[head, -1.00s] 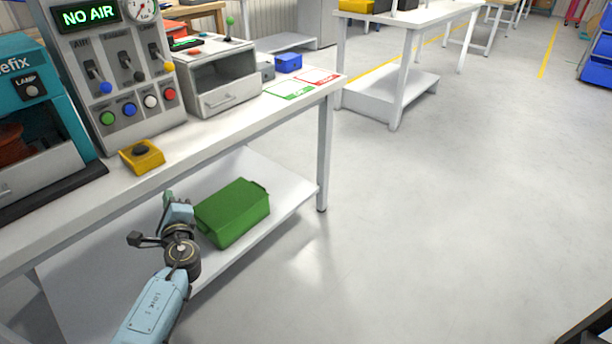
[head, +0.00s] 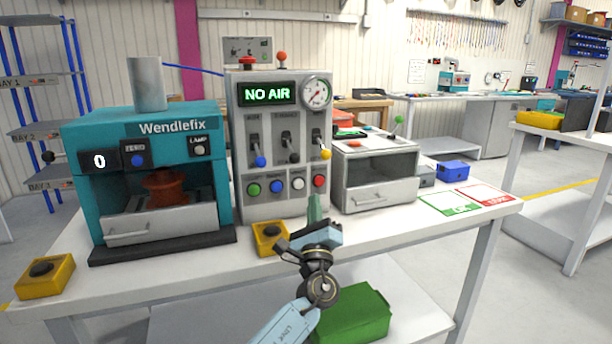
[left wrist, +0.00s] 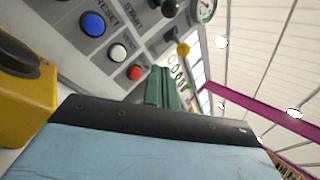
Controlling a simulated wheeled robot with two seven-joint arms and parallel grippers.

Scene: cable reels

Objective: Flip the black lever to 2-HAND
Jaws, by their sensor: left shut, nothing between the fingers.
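The black lever (head: 293,157) is the middle one of three on the grey control panel (head: 260,205). Its knob hangs low on its slot; its label is too small to read in the head view. A blue-knobbed lever (head: 260,161) is left of it and a yellow-knobbed lever (head: 326,154) right of it. In the left wrist view, the black knob (left wrist: 170,7) is at the top edge, with the yellow knob (left wrist: 183,49) below it. My left gripper (head: 314,207) has green fingertips, shut and empty, near the panel's lower right, below the red button (head: 319,181). My right gripper is out of view.
A teal Wendlefix machine (head: 80,150) stands left of the panel and a grey drawer box (head: 375,192) right. Yellow button boxes (head: 267,246) sit at the bench front, one close to my left gripper. The panel display (head: 266,94) reads NO AIR. A green crate (head: 350,318) is below.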

